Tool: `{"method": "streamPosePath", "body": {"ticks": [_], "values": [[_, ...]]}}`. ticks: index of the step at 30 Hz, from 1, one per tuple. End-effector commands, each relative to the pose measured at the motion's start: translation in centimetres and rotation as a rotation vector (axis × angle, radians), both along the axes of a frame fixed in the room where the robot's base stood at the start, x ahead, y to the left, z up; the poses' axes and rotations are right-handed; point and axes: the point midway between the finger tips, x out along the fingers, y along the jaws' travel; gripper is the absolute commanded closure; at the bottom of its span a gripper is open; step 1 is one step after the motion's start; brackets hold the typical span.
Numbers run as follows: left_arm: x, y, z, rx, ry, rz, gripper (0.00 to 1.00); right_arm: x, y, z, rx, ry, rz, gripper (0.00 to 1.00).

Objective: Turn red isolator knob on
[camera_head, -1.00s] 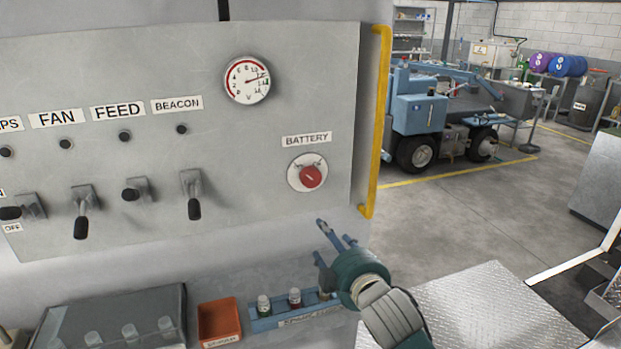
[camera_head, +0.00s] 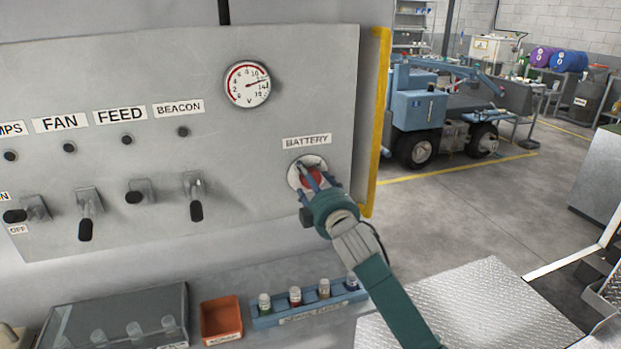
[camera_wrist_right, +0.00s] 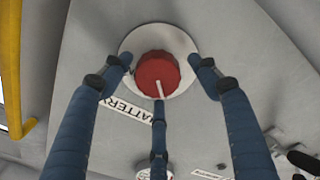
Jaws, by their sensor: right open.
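The red isolator knob (camera_head: 312,177) sits on a round white plate under the BATTERY label (camera_head: 307,141) on the grey panel. In the right wrist view the red knob (camera_wrist_right: 157,72) lies between my fingers, with a white line mark on its lower edge. My right gripper (camera_head: 318,180) is at the knob and partly hides it in the head view. Its blue fingers (camera_wrist_right: 160,85) are open and spread around the knob, two at the sides and one below. I cannot tell whether they touch it. My left gripper is not in view.
A voltmeter (camera_head: 247,84) sits above left of the knob. Several black-tipped toggle switches (camera_head: 196,210) line the panel's left. A yellow handrail (camera_head: 376,120) runs along its right edge. Below are an orange tray (camera_head: 221,319) and a blue vial rack (camera_head: 310,308).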

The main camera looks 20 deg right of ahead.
Motion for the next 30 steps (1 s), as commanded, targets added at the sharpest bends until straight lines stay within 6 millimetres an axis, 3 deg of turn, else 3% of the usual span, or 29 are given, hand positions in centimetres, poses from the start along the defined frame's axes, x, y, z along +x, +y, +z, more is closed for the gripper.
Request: {"method": "streamPosePath", "body": {"ticks": [9,16,30], "values": [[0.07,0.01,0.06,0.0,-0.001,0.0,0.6,0.31,0.05,-0.06,0.0,0.001,0.0,0.39],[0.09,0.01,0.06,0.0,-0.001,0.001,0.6,0.29,0.12,-0.07,0.0,0.0,0.001,0.82],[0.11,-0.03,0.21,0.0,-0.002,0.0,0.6,0.26,0.38,0.19,0.034,-0.002,0.006,0.84]]}}
